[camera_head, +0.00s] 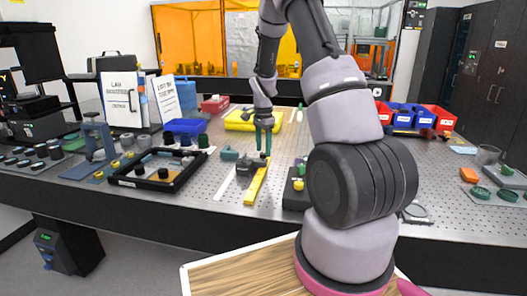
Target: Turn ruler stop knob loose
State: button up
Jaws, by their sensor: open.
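A yellow ruler-like bar (256,184) lies on the perforated metal table, running from below my gripper toward the front edge. A small dark fixture (245,167) sits just left of the bar's far end. The ruler stop knob is too small to tell apart there and may be hidden by my gripper. My gripper (264,151) points down over the far end of the bar, with open jaws and nothing seen in them. Whether its fingertips touch anything cannot be told.
A black tray (118,180) with round parts stands left of the bar. A dark box (295,194) stands close on its right. A yellow case (243,126) lies behind. Red and blue bins (437,119) stand at the back right. My arm hides part of the right side.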

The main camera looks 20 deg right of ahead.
jog(key=shift+f, duration=0.65)
grip_shut()
